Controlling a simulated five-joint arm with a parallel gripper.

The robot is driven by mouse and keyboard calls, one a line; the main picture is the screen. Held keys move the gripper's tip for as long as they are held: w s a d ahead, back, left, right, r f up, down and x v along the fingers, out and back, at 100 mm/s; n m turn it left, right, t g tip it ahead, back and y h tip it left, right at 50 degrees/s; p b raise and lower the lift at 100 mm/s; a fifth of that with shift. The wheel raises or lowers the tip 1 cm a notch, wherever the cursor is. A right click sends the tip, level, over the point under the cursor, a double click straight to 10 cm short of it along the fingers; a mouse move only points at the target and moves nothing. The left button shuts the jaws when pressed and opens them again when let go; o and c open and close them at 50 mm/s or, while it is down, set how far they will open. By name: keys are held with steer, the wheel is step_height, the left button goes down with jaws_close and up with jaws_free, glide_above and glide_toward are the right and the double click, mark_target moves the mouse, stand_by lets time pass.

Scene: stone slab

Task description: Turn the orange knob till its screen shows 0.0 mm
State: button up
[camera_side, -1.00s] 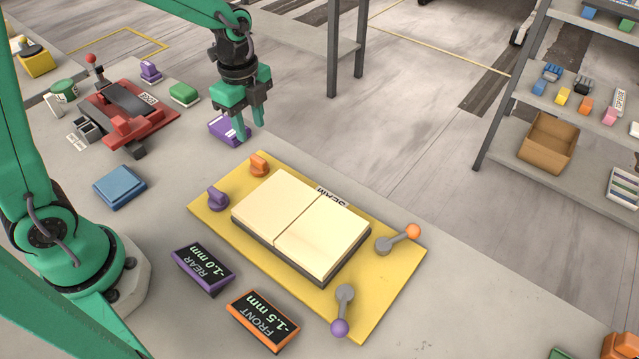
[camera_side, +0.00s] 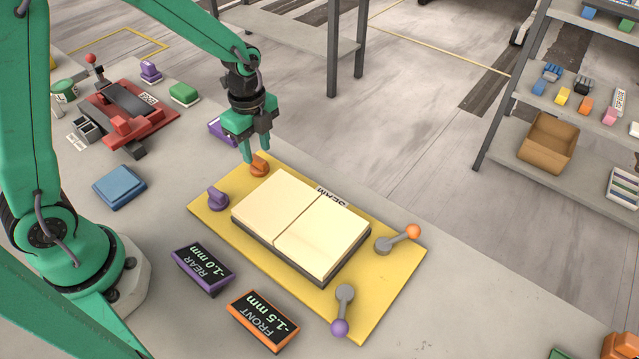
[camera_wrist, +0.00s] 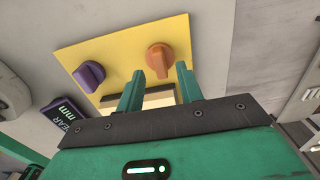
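The orange knob (camera_side: 259,166) sits at the back left corner of the yellow plate (camera_side: 375,318). My gripper (camera_side: 255,158) is just above the knob in the side view, its fingers pointing down and parted. In the wrist view the orange knob (camera_wrist: 161,56) shows beyond and between the two open fingertips (camera_wrist: 158,76), and nothing is held. I cannot tell whether a finger touches the knob. The orange-framed FRONT screen (camera_side: 263,320) reads -1.5 mm. The purple-framed REAR screen (camera_side: 203,269) reads -1.0 mm.
A purple knob (camera_side: 216,198) stands beside the orange one. A purple box (camera_side: 221,131) stands behind my gripper. A blue block (camera_side: 119,187) lies left.

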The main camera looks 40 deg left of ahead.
mark_target(259, 165)
steer(key=shift+f, duration=1.15)
jaws_close()
